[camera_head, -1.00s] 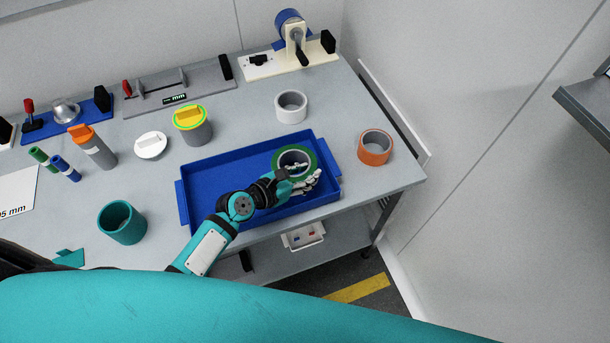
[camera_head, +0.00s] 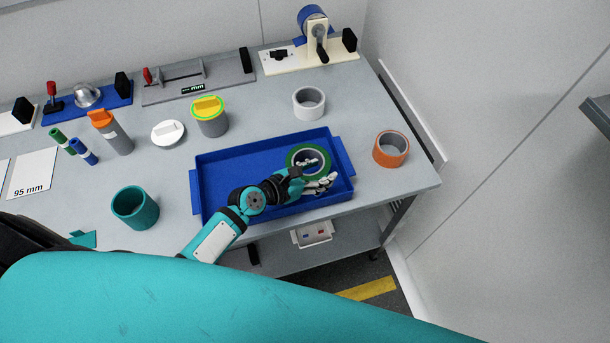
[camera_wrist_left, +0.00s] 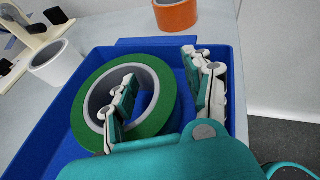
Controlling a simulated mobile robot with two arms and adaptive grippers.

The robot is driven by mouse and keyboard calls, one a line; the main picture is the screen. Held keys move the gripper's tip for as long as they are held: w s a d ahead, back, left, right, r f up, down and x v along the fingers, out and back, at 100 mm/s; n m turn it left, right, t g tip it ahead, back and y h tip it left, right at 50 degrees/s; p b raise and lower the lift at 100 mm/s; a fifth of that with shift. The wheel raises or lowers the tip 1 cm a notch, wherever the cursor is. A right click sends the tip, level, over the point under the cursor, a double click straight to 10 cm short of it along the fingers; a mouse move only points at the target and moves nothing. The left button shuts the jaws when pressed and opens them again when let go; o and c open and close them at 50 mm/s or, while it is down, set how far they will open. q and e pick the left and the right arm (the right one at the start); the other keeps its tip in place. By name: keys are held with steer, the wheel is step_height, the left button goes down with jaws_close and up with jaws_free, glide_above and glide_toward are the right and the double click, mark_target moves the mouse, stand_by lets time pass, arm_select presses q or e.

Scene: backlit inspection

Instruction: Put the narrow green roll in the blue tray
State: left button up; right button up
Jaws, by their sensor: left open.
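The green roll (camera_head: 292,163), a ring with a pale inner core, is inside the blue tray (camera_head: 225,175), toward its right end. In the left wrist view the green roll (camera_wrist_left: 162,115) lies within the walls of the blue tray (camera_wrist_left: 230,75). My left gripper (camera_head: 319,170) is at the roll, its arm reaching over the tray's front wall. In the wrist view its fingers are apart (camera_wrist_left: 160,78): one is in the roll's hole, the other outside the ring. Whether either finger touches the roll is unclear. My right gripper is not in view.
An orange roll (camera_head: 391,150) stands right of the tray and a white roll (camera_head: 308,104) behind it. A teal cup-like ring (camera_head: 135,209) stands left. A grey can with yellow lid (camera_head: 211,118) and a white lid (camera_head: 168,133) are behind. The tray's left half is bare.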

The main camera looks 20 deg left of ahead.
arm_select(q)
steer(key=v, duration=1.1)
steer(key=shift+f, duration=0.15)
steer(key=shift+s+a+r, duration=0.2)
steer(key=shift+s+r, duration=0.05)
steer(key=shift+s, duration=0.05)
